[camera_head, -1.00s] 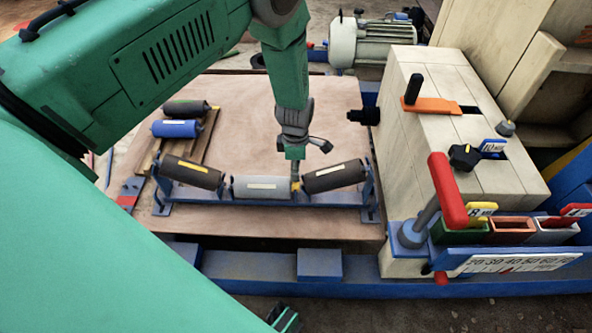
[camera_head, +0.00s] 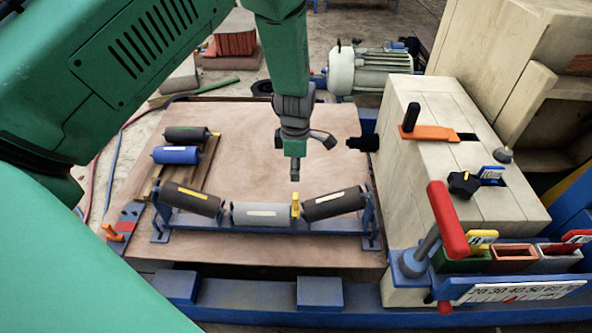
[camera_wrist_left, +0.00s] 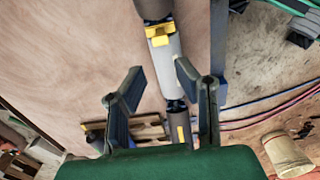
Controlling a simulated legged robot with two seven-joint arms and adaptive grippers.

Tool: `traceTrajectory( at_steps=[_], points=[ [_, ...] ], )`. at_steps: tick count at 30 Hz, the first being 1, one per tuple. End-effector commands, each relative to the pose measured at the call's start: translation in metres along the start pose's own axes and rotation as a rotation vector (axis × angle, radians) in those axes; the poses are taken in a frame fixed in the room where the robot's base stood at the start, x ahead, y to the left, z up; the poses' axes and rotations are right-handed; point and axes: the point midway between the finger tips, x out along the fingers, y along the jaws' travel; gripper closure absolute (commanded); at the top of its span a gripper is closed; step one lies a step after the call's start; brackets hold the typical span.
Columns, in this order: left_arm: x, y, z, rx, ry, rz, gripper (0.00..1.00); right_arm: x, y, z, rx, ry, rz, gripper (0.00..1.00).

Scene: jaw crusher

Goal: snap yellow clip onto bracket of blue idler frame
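The blue idler frame (camera_head: 290,222) stands on a wooden board and carries a grey middle roller (camera_head: 262,215) between two dark tilted rollers. The yellow clip (camera_head: 295,204) stands upright at the bracket between the grey and right-hand dark rollers; I cannot tell whether it is fully seated. It also shows in the left wrist view (camera_wrist_left: 158,30). My left gripper (camera_head: 294,172) is above the clip, apart from it. In the left wrist view its two fingers (camera_wrist_left: 158,82) are spread and empty. A green and black part at that view's upper right may be my right gripper (camera_wrist_left: 303,25); its fingers are unclear.
A black roller (camera_head: 186,134) and a blue roller (camera_head: 176,155) lie on wooden strips at the back left. The wooden crusher block (camera_head: 440,150), with a red-handled lever (camera_head: 447,192), stands to the right. A grey motor (camera_head: 372,70) is behind.

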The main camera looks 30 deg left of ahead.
Motion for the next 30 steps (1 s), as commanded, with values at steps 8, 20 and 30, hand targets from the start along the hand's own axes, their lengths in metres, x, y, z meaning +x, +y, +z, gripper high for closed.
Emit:
traceTrajectory(
  at_steps=[8, 20, 30],
  points=[
    [0.009, -0.001, -0.001, -0.082, 0.007, -0.006, 1.0, -0.038, 0.0, -0.002, 0.0, 0.0, 0.0, 0.6],
    [0.037, 0.0, 0.0, -0.142, -0.002, 0.003, 1.0, -0.045, 0.0, -0.002, 0.0, -0.001, 0.0, 0.6],
    [0.076, 0.0, 0.0, -0.141, -0.002, 0.003, 1.0, -0.012, 0.0, 0.0, 0.0, -0.001, 0.0, 0.6]
  ],
)
